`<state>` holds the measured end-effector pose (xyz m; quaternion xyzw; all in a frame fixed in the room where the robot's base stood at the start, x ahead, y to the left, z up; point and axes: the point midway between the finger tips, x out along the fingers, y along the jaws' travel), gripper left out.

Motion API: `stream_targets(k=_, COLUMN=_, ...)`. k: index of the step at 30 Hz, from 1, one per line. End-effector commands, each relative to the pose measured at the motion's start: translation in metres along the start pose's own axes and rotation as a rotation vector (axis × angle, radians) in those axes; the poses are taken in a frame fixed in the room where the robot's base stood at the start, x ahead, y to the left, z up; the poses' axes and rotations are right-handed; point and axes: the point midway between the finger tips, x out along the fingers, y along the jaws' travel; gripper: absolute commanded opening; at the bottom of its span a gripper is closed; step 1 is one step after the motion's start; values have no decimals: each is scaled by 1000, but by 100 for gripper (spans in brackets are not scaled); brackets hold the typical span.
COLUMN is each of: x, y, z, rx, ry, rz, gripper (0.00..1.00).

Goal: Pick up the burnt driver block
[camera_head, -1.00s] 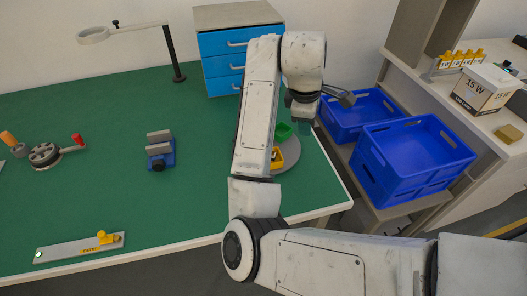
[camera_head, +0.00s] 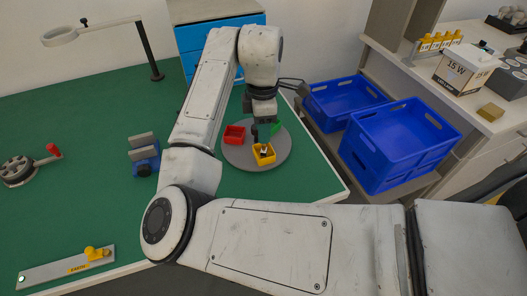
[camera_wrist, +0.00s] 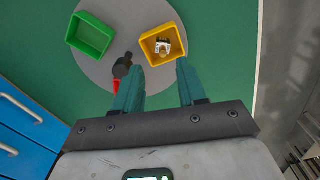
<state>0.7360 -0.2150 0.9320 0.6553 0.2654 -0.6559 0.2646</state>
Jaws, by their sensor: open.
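A small white block with dark parts (camera_head: 264,151), which may be the burnt driver block, lies in the yellow bin (camera_head: 270,159) on the grey turntable (camera_head: 240,160). In the wrist view the block (camera_wrist: 163,46) shows inside the yellow bin (camera_wrist: 149,45), just beyond the fingertips and between their lines, nearer the right finger. My gripper (camera_wrist: 158,66) has its two teal fingers wide apart with nothing between them. In the head view my gripper (camera_head: 264,118) hangs above the turntable, behind the yellow bin. I cannot tell any burn mark on the block.
The turntable also carries a red bin (camera_head: 235,134), a green bin (camera_wrist: 91,36) and a dark central knob (camera_wrist: 122,66). A blue vise (camera_head: 145,160) stands to the left. Blue crates (camera_head: 400,150) stand right of the table. A blue drawer unit (camera_head: 195,65) is behind.

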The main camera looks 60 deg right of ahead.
Motion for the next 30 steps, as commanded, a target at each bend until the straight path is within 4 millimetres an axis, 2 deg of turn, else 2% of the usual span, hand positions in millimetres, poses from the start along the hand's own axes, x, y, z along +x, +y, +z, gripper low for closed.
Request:
stream_targets(k=9, x=42, y=-5, z=2, rx=0, ry=1, rz=-1, gripper=41)
stream_targets(k=19, x=48, y=-4, z=2, rx=1, ry=0, rz=1, gripper=41)
stream_targets(k=30, x=48, y=-4, z=2, rx=1, ry=0, rz=1, gripper=5)
